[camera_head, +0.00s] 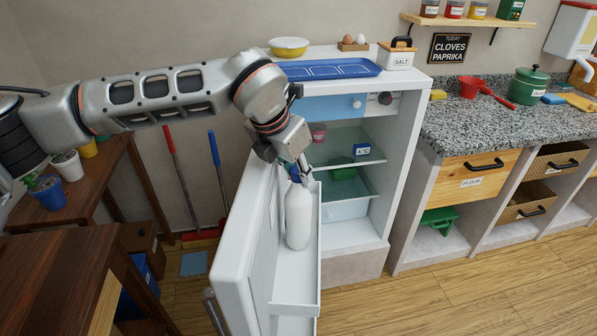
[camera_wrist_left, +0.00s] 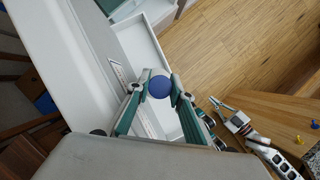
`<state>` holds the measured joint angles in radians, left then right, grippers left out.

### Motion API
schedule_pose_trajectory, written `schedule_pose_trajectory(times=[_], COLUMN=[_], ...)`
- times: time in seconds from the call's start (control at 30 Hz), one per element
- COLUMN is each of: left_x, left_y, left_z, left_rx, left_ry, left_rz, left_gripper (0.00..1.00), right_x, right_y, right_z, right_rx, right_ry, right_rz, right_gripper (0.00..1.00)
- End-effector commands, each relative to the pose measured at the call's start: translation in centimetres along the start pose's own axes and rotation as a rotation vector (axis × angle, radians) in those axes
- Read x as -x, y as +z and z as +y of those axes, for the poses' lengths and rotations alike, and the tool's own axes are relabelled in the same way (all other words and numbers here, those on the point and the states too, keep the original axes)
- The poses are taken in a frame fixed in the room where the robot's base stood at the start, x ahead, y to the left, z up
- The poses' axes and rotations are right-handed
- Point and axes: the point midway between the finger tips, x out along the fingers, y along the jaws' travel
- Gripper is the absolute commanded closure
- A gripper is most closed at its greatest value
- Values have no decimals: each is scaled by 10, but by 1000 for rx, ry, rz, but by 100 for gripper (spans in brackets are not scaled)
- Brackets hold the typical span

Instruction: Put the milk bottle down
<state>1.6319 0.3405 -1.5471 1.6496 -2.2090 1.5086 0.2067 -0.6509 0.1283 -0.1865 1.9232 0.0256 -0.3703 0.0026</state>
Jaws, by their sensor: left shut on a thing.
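The white milk bottle (camera_head: 298,218) is upright at the inner side of the open fridge door (camera_head: 240,235), within the outline of the door's shelf (camera_head: 296,310). I cannot tell whether its base touches the shelf. My left gripper (camera_head: 300,176) is shut on the bottle near its top, coming from above. In the left wrist view the bottle's blue cap (camera_wrist_left: 159,87) sits between the two fingers (camera_wrist_left: 161,95). My right gripper (camera_wrist_left: 222,112) shows small at the right of that view, away from the bottle; its jaws are too small to read.
The fridge (camera_head: 400,150) stands open behind the door, with items on its shelves. A blue tray (camera_head: 330,69), a yellow bowl (camera_head: 289,47) and a salt box (camera_head: 397,57) are on top. A wooden table (camera_head: 60,255) stands left; floor (camera_head: 470,285) is clear at right.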

Motion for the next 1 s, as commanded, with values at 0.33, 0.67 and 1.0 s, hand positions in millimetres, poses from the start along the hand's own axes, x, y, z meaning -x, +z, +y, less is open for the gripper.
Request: schedule_pose_trajectory(times=[0.33,0.67,1.0], left_x=[-2,11,79], left_y=[-1,1,0], left_z=[0,1,1], left_rx=[0,0,0], left_ry=[0,2,3], left_rz=[0,-3,-3], left_gripper=[72,72,72], right_x=[0,0,-6], right_y=[-6,-5,-7], right_z=[-2,-1,-12], right_rx=[-2,-2,-1], right_ry=[-3,-1,-19], right_rz=[16,13,34], right_gripper=[100,100,100])
